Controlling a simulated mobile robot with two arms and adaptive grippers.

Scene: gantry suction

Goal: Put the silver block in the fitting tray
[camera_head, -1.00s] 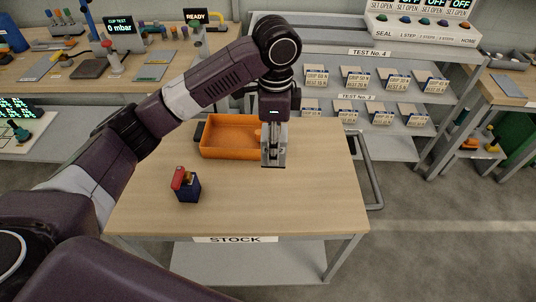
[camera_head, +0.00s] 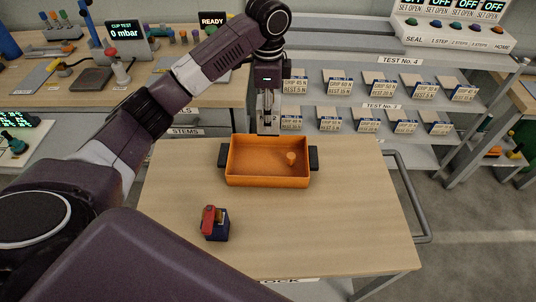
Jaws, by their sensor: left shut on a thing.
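My left gripper (camera_head: 268,125) points down at the end of the arm, in the picture just above the far edge of the orange tray (camera_head: 268,182). It is shut on a grey metallic thing that looks like the silver block; fingers and block are hard to tell apart at this size. The orange tray has dark handles at both ends and stands on the wooden table. I cannot tell whether this is the fitting tray. My right gripper is not in view.
A dark blue block with a red lever (camera_head: 215,224) stands on the table (camera_head: 340,220) in front of the tray. The table's right side is clear, with a metal rail (camera_head: 410,200) beyond. Behind are shelves of labelled blocks (camera_head: 380,100) and a workbench (camera_head: 160,85) at left.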

